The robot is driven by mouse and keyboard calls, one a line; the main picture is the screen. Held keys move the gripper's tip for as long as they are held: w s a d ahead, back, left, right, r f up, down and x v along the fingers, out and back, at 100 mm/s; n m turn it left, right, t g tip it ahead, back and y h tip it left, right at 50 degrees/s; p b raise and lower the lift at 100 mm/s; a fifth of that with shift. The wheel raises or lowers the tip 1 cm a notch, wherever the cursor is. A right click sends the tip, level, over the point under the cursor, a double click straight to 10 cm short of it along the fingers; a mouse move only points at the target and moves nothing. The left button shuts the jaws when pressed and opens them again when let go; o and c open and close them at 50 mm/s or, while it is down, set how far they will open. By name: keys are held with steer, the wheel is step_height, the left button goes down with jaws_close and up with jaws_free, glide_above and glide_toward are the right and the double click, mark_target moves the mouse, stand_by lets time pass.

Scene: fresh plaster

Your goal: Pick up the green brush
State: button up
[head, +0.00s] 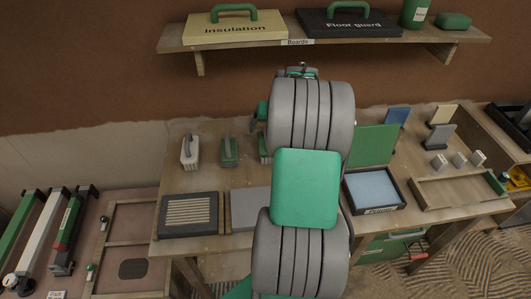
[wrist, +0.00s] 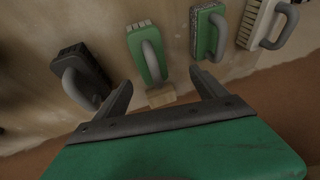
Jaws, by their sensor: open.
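A dark grey brush (wrist: 88,68) is left of the green ones in the wrist view, a cream brush (wrist: 250,22) right. A small wooden block (wrist: 160,95) shows between my fingers. The worktop (head: 205,181) also holds a dark framed slatted tray (head: 190,213) and a blue-filled tray (head: 373,189).

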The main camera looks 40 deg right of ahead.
steer(key=x, duration=0.3)
steer(key=d+p+x, duration=0.1)
steer(key=x, duration=0.1)
steer(key=p+x, duration=0.1)
steer(key=x, duration=0.2)
steer(key=shift+s+d+f, duration=0.3)
steer(key=shift+d+f, duration=0.05)
steer(key=shift+f, duration=0.05)
steer(key=shift+c, duration=0.4)
steer(key=c, duration=1.5)
